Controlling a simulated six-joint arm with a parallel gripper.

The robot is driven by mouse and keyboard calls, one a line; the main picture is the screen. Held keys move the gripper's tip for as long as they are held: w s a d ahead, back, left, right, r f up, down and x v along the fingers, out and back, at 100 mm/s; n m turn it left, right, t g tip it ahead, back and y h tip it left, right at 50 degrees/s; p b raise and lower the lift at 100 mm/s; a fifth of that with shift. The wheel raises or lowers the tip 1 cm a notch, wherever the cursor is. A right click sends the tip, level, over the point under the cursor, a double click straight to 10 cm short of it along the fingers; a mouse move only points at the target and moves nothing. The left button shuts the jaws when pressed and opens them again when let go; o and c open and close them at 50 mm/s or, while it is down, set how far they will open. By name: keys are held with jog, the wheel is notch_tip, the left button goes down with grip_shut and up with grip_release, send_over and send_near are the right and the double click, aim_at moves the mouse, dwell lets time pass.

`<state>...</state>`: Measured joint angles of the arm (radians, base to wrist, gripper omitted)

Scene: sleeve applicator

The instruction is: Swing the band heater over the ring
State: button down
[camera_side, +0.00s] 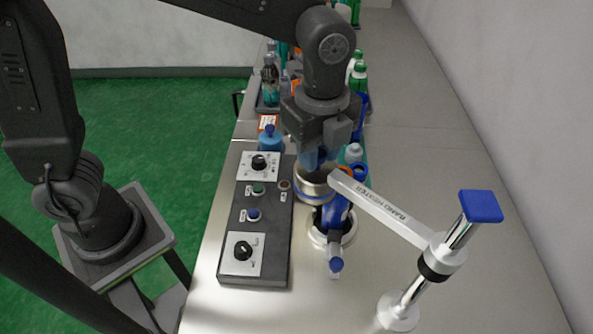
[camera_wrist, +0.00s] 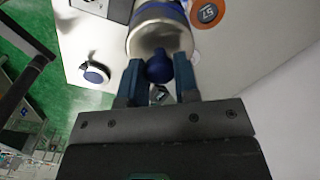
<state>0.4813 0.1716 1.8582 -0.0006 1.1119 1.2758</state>
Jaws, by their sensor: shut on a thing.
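The band heater is a silver, blue-striped drum (camera_side: 313,188) at the end of a pale swing arm (camera_side: 385,208) lettered "BAND HEATER". The arm reaches left from a silver post (camera_side: 440,258) with a blue top plate. My gripper (camera_side: 318,160) is over the drum. In the wrist view my gripper (camera_wrist: 161,78) has its blue fingers on either side of a dark blue knob (camera_wrist: 159,66), in front of the silver drum (camera_wrist: 158,32). A blue fixture (camera_side: 334,214) on a round silver base stands just below and right of the drum. I cannot make out the ring.
A dark control panel (camera_side: 240,218) with dials and buttons lies left of the drum. A blue lever (camera_side: 336,265) sticks out in front of the fixture. Bottles (camera_side: 358,76) crowd the back. The bench (camera_side: 460,135) is clear to the right, up to the wall.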

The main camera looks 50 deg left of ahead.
jog(key=w+m, duration=0.2)
jog(key=w, duration=0.3)
jog(key=shift+w+d+m, duration=0.25)
jog(key=shift+w+m, duration=0.45)
jog(key=shift+w, duration=0.05)
jog(key=c, duration=0.9)
grip_release()
jog(key=shift+o, duration=0.2)
notch_tip(320, 180, up, 14)
